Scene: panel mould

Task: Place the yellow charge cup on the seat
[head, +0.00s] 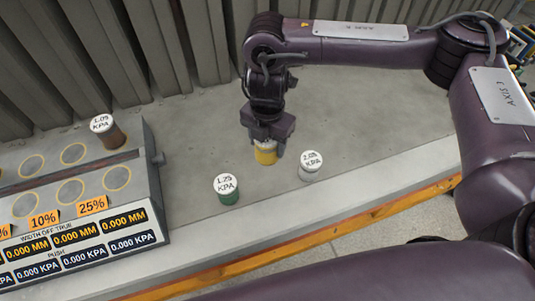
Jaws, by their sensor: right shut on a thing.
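The yellow charge cup (265,156) is between the fingers of my right gripper (267,142), which points down over the grey bench. The gripper covers the cup's top. I cannot tell whether its base touches the bench. Ringed round seats (117,178) lie on the stepped panel (150,205) at the left, apart from the cup. I cannot tell which seat the task means. My left gripper is not in view.
A brown cup (112,138) sits on the panel's upper step. Corrugated wall (130,50) stands behind.

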